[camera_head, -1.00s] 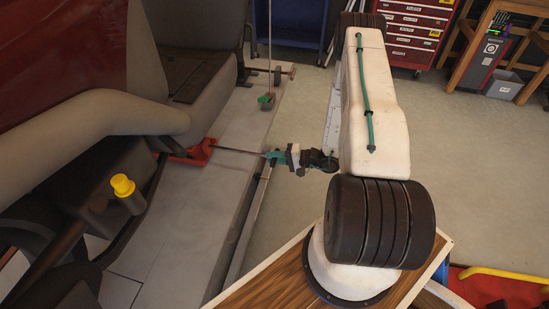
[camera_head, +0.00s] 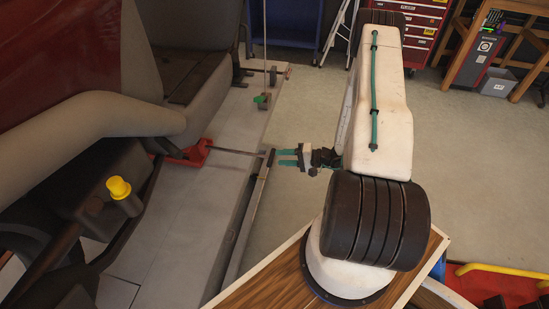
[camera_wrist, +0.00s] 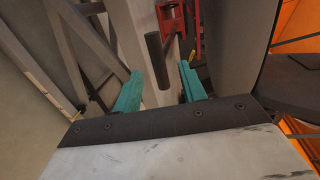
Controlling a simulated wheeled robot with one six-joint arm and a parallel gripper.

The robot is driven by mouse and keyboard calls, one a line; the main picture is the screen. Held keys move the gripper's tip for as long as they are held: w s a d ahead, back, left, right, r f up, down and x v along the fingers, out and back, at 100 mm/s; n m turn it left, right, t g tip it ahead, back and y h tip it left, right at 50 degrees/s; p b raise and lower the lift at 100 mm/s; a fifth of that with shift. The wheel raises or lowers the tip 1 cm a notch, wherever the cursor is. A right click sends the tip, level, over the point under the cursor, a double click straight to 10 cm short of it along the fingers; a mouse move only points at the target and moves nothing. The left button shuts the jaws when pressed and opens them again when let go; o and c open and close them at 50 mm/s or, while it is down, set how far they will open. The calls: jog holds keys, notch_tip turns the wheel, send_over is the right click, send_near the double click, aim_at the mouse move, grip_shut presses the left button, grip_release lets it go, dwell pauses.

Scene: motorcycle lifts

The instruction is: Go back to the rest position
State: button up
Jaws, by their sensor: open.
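My gripper (camera_head: 279,158) is open, its two teal fingers apart and pointing left. It is beside the lift platform, just right of the end of a thin lever (camera_head: 235,152). The lever reaches out from a red jack-like part (camera_head: 190,155) on the platform. In the wrist view, a dark cylindrical handle (camera_wrist: 157,62) lies ahead of and between the open fingertips (camera_wrist: 160,78), apparently clear of them. The red part (camera_wrist: 172,18) shows behind it. No rest position is marked in view.
The grey lift platform (camera_head: 182,225) and the large red and grey vehicle (camera_head: 75,110) fill the left. A dark rail (camera_head: 247,220) runs along the platform's edge below my gripper. A red tool cabinet (camera_head: 418,30) stands at the back.

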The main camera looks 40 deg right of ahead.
jog(key=shift+v, duration=1.25)
jog(key=s+a+r+n+g+h, duration=0.3)
jog(key=s+a+r, duration=0.3)
jog(key=r, duration=0.9)
jog(key=s+a+r+n+g+h, duration=0.3)
jog(key=s+a+r, duration=0.4)
jog(key=r, duration=0.7)
jog(key=s+a+r+n+g+h, duration=0.4)
jog(key=s+a+r, duration=0.3)
jog(key=r, duration=0.8)
jog(key=shift+s+a+r+g, duration=0.25)
jog(key=shift+a+r+g, duration=0.15)
jog(key=shift+a, duration=0.75)
